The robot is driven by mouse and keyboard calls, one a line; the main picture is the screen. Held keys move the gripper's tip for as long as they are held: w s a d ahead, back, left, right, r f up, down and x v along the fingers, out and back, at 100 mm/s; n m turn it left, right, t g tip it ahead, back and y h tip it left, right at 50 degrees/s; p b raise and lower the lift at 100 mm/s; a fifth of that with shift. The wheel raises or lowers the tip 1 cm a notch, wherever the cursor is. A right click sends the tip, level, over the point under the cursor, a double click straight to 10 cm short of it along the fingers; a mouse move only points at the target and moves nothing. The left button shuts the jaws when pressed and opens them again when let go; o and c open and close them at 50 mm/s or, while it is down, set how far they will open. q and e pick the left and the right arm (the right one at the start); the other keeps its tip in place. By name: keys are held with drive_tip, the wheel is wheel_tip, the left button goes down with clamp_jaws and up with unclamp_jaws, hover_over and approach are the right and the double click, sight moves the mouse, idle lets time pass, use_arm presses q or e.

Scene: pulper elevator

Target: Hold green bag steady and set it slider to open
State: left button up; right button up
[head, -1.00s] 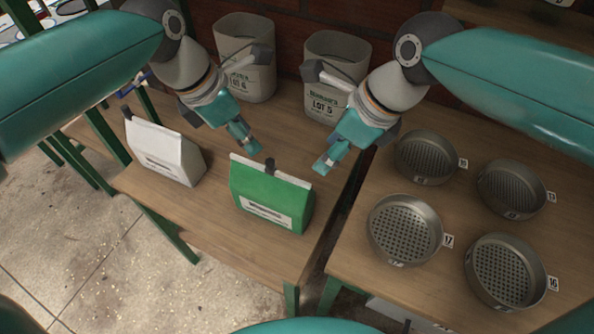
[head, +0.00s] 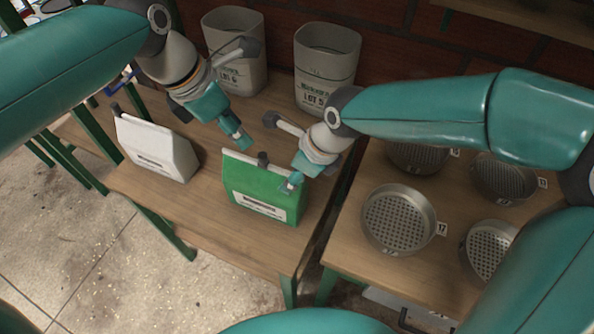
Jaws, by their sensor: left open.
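The green bag (head: 258,188) stands upright on the wooden table, with a white strip along its top edge and a label on its front. A small dark slider (head: 263,159) sits on that strip, near the middle. My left gripper (head: 242,142) is open, just behind and above the bag's top edge, left of the slider, and appears empty. My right gripper (head: 291,183) is at the right end of the bag's top, overlapping the bag in the picture. Its fingers are small and partly hidden, so I cannot tell whether they grip the bag.
A white bag (head: 155,148) with a dark slider stands to the left on the same table. Two grey bins (head: 325,65) stand behind. Several round metal sieves (head: 398,218) sit on the right table, partly covered by my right arm. A gap separates the tables.

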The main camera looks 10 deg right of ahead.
clamp_jaws()
use_arm(q)
drive_tip(key=shift+o, duration=0.4)
